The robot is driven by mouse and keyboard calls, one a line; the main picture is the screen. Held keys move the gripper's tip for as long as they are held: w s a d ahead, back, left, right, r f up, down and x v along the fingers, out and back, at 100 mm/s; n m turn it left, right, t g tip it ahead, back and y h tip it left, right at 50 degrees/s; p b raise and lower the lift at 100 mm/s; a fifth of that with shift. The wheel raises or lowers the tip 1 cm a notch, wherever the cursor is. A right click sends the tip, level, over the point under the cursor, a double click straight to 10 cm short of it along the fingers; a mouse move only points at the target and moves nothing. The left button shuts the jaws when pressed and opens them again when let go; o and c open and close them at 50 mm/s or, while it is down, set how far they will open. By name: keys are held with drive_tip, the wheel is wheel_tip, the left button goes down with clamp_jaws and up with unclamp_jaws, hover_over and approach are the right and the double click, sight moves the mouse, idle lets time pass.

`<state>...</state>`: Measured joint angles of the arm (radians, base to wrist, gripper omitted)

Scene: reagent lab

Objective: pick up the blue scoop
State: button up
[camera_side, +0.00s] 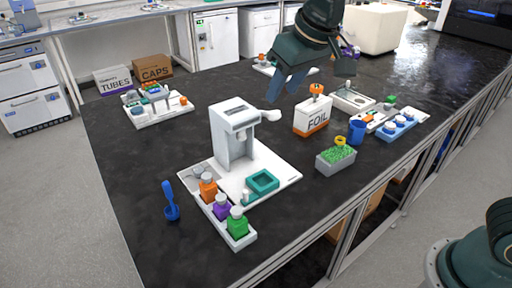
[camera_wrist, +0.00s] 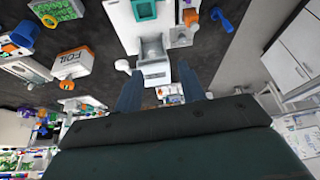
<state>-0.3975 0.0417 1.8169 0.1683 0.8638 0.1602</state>
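The blue scoop (camera_side: 171,203) is on the dark bench at the front left in the side view, left of the white tray of bottles, with its handle pointing up. A blue shape that looks like the scoop (camera_wrist: 222,18) shows near the top edge in the wrist view, right of the bottles. My gripper (camera_side: 284,92) is high above the bench, well back and to the right of the scoop. In the wrist view its two fingers (camera_wrist: 160,70) are apart with nothing between them.
A white dispenser (camera_side: 233,135) stands between my gripper and the scoop. Bottles stand in a white tray (camera_side: 245,240) right of the scoop. A FOIL box (camera_side: 313,117) and a grey bin of green bits (camera_side: 335,165) are to the right. Bench left of the scoop is clear.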

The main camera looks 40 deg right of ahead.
drive_tip(key=w+a+f, duration=0.5)
drive_tip(key=w+a, duration=0.2)
drive_tip(key=a, duration=0.4)
approach(166, 183)
drive_tip(key=r, duration=0.1)
drive_tip(key=shift+r+n, duration=0.15)
drive_tip(key=shift+n, duration=0.25)
drive_tip(key=shift+x, duration=4.25)
drive_tip(key=shift+s+a, duration=0.1)
drive_tip(key=shift+s, duration=0.05)
drive_tip(key=shift+x, duration=2.7)
drive_tip(key=shift+s, duration=0.2)
drive_tip(key=shift+c, duration=0.2)
clamp_jaws()
